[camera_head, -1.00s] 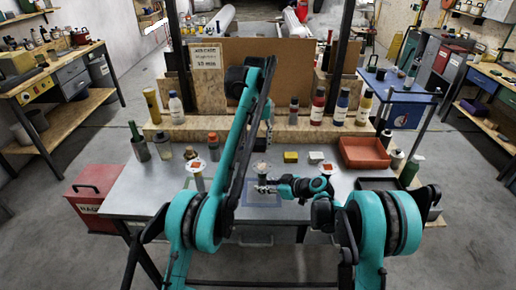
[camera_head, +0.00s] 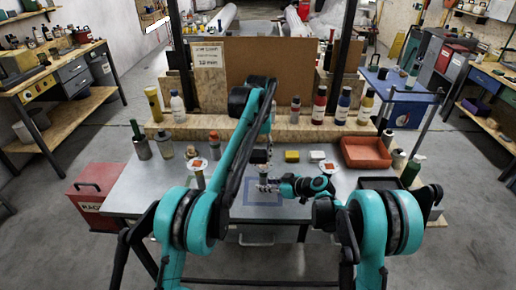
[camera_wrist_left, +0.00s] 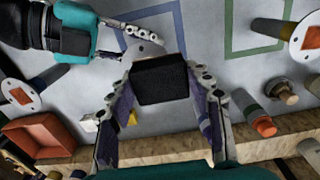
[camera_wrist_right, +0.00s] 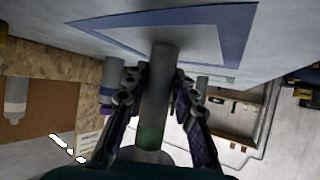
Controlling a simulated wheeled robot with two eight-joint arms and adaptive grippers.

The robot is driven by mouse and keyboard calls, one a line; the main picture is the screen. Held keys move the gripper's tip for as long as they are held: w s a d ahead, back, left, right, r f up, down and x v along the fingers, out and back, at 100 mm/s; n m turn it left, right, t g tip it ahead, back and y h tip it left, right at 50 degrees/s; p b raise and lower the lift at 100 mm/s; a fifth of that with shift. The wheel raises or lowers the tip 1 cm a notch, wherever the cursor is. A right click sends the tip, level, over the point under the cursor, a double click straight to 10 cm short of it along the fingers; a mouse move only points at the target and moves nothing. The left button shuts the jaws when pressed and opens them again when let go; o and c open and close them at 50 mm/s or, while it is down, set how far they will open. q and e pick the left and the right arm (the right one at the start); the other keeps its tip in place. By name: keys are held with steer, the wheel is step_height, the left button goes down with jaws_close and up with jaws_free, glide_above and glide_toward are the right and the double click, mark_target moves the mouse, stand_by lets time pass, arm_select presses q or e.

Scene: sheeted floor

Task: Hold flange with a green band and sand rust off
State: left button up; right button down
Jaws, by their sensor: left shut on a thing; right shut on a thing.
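My right gripper (camera_wrist_right: 158,88) is shut around the grey pipe stem of a flange (camera_wrist_right: 160,62), whose green band (camera_wrist_right: 150,136) shows near the flange disc. My left gripper (camera_wrist_left: 160,88) is shut on a black sanding block (camera_wrist_left: 160,82). In the left wrist view the block covers part of the flange's pale disc (camera_wrist_left: 146,50); whether they touch cannot be told. In the head view the black block (camera_head: 259,157) is just above the right gripper (camera_head: 272,187). Two other flanges with orange rust patches stand left (camera_head: 198,165) and right (camera_head: 328,167). The disc's rust is hidden.
A blue square outline (camera_head: 252,206) marks the table's front middle. A red tray (camera_head: 365,152) is at the back right. A yellow block (camera_head: 292,156) and a white block (camera_head: 317,156) lie behind the right gripper. Bottles line the wooden ledge (camera_head: 230,142).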

mark_target(269, 166)
arm_select(q)
steer(key=f, duration=0.2)
steer(key=shift+d+f, duration=0.3)
steer(key=shift+c, duration=0.5)
steer(key=shift+d, duration=1.7)
steer(key=a, duration=0.4)
steer(key=shift+r, duration=4.05)
arm_select(e)
steer(key=c, duration=1.2)
jaws_free()
steer(key=shift+o, duration=0.2)
steer(key=v, duration=1.2)
steer(key=shift+s, duration=0.1)
